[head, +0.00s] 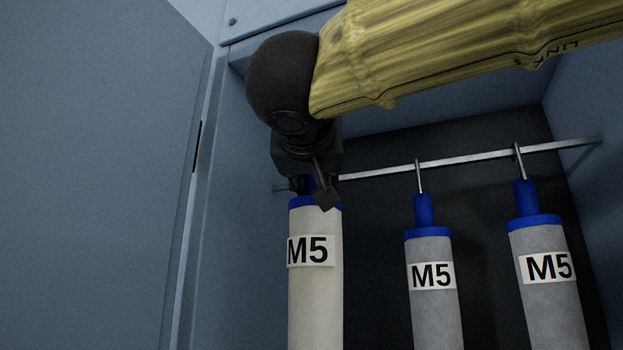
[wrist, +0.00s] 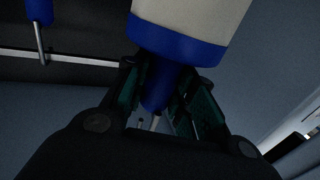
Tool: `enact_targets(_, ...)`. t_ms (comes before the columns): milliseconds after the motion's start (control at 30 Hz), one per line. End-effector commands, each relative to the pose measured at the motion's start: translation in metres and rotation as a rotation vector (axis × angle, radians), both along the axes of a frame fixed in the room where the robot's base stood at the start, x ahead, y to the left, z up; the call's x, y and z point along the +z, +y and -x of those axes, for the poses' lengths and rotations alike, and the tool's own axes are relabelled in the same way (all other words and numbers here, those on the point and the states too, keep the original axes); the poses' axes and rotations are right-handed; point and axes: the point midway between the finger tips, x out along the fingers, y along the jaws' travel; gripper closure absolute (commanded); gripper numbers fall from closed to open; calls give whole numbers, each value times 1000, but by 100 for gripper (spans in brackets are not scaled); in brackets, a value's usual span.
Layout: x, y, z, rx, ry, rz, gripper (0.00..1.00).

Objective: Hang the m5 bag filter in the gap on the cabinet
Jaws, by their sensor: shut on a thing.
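A cream M5 bag filter (head: 315,280) with a blue collar hangs upright below my gripper (head: 316,188) at the left end of the rail. My gripper is shut on the filter's blue neck, which shows between the pads in the wrist view (wrist: 155,88). The held filter's body (wrist: 190,18) fills the top of that view. The metal rail (head: 450,160) runs across the cabinet. My gripper hides the top of the held filter's hook in the head view, so I cannot tell whether it is on the rail.
Two grey M5 filters hang from hooks on the rail, one in the middle (head: 430,290) and one at the right (head: 545,270). The cabinet's left wall (head: 225,220) is close beside the held filter. An open door panel (head: 90,200) stands at the left.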

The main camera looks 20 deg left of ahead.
Motion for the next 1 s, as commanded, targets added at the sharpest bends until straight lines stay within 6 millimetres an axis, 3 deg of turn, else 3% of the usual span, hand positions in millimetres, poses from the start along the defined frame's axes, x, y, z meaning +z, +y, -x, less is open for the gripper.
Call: enact_targets(1000,0,-2,-61,1,-1,0,100)
